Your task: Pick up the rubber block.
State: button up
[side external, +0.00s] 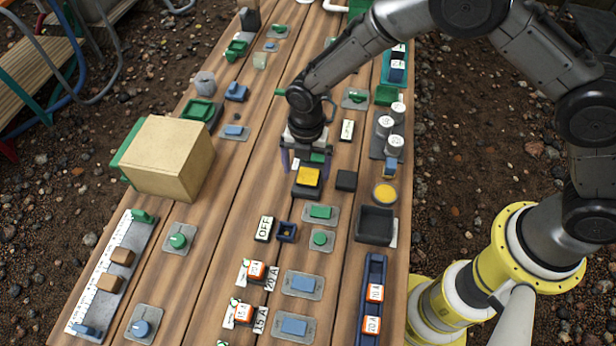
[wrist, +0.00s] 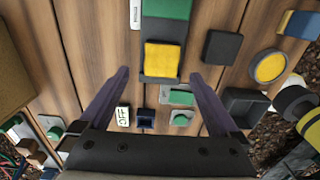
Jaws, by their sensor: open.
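A small black square block (side external: 346,180), which looks like the rubber block, lies flat on the wooden table. In the wrist view the black block (wrist: 222,47) is right of and beyond my right fingertip, outside the jaws. My gripper (side external: 306,162) points down over a dark holder with a yellow top (side external: 309,176), left of the black block. In the wrist view my gripper (wrist: 158,76) is open with nothing between its fingers. The yellow-topped holder (wrist: 161,60) shows just beyond and between the fingertips. I cannot tell the exact height of the fingers above the table.
A round yellow disc (side external: 384,194) and an open black bin (side external: 375,224) are right of the block. White-topped cylinders (side external: 386,126) stand behind it. A tan box (side external: 168,158) stands left. Switch plates and an "OFF" tag (side external: 264,228) lie in front.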

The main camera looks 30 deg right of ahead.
aim_at(307, 179)
notch_tip(307, 179, down, 3)
jog(key=shift+d+f, duration=0.1)
jog(key=shift+f, duration=0.1)
jog(key=c, duration=1.5)
jog(key=shift+o, duration=0.2)
jog(key=shift+r, duration=0.15)
